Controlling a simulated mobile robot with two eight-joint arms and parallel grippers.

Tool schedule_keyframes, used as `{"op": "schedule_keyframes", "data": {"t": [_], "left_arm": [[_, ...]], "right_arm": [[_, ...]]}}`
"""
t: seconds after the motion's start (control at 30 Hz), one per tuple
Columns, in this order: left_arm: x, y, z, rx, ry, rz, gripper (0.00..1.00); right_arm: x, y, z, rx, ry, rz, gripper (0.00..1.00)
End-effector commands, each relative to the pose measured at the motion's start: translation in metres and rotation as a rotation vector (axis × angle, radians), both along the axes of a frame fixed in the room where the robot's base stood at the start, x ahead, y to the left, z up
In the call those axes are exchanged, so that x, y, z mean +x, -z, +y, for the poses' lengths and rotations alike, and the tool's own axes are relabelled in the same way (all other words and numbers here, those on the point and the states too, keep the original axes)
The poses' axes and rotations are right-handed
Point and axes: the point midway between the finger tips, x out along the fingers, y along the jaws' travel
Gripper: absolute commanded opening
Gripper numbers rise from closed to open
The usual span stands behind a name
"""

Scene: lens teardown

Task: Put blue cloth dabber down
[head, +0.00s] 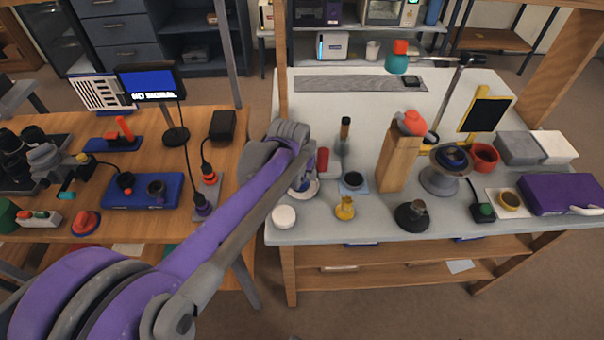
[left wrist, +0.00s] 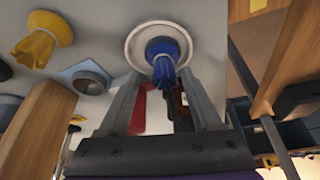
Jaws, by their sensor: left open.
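The blue cloth dabber (left wrist: 163,62) rests on a round white dish (left wrist: 134,45) in the left wrist view. In the head view, part of the blue dabber (head: 304,184) shows on the white dish (head: 312,193), near the front left of the grey table, partly hidden by my left arm. My left gripper (left wrist: 161,78) is open, with one finger on each side of the dabber's gathered cloth end. A gap shows between the fingers and the cloth. In the head view my left gripper is largely hidden by its own wrist. My right gripper is not seen.
A yellow dabber (head: 345,208), a white round lid (head: 284,216) and a dark ring on a blue pad (head: 353,181) are close by. A red cylinder (head: 322,160) stands just behind. A wooden block (head: 393,160) stands to the right. Open tabletop lies farther back.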

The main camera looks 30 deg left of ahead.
Motion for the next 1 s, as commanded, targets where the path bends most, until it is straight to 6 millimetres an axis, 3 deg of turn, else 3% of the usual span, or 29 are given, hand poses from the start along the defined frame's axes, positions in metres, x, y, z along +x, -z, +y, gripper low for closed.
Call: {"op": "schedule_keyframes", "data": {"t": [0.3,0.57,0.67,1.0], "left_arm": [[-0.026,-0.066,-0.006,0.0,0.0,0.0,0.66],[-0.039,-0.088,-0.011,-0.001,0.004,0.0,0.66],[-0.057,-0.082,-0.024,0.001,0.028,-0.003,0.66],[-0.188,-0.007,-0.089,0.005,0.196,-0.028,0.66]], "right_arm": [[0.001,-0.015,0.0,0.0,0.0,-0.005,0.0],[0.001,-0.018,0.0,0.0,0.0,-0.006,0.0],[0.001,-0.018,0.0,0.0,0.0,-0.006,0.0],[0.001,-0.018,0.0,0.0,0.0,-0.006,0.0]]}}
